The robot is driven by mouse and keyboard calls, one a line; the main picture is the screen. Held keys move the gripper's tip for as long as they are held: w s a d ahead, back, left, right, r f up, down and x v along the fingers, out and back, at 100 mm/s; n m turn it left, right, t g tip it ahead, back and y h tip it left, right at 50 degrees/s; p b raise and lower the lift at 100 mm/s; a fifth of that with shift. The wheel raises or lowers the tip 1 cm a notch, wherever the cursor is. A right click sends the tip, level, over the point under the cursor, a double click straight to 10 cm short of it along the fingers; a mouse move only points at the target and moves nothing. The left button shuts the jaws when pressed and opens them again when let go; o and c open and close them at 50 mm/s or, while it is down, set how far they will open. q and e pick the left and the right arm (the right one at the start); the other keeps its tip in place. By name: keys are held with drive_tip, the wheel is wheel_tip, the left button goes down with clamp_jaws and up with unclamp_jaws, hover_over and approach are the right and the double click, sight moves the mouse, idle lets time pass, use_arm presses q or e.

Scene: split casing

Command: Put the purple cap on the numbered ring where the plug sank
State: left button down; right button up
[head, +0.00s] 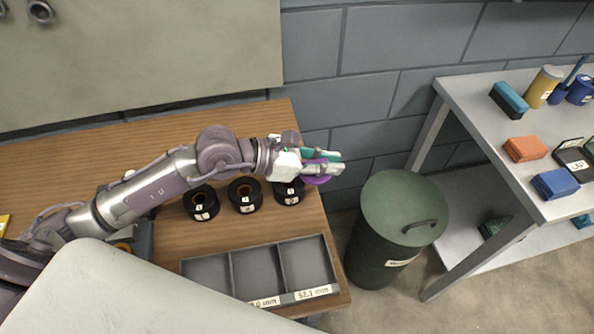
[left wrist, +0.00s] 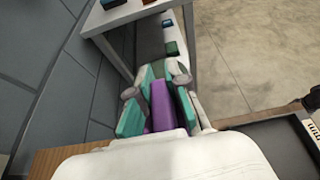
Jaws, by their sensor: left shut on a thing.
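My left gripper (head: 318,166) is shut on the purple cap (head: 318,180), near the right edge of the wooden table. The left wrist view shows the cap (left wrist: 161,105) between the teal finger pads of the gripper (left wrist: 158,95). Three black numbered rings stand in a row on the table: a left ring (head: 201,203), a middle ring (head: 245,195) and a right ring (head: 289,192). The right ring is close below the gripper and partly hidden by it. Their numbers are too small to read, and I cannot tell which holds a sunken plug. My right gripper is not in view.
A grey compartment tray (head: 231,275) with size labels lies at the table's (head: 312,222) front. A green lidded bin (head: 402,215) stands right of the table. A grey shelf (head: 463,90) at the right holds coloured blocks and containers. A wall runs behind.

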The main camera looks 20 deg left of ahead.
use_arm(q)
hover_over(299, 179)
wheel_tip(299, 179, down, 4)
wheel_tip(299, 179, down, 4)
drive_tip(key=shift+r, duration=0.1)
drive_tip(key=shift+f, duration=0.2)
drive_tip(key=c, duration=1.2)
unclamp_jaws()
drive_tip(key=shift+o, duration=0.2)
drive_tip(key=shift+r, duration=0.15)
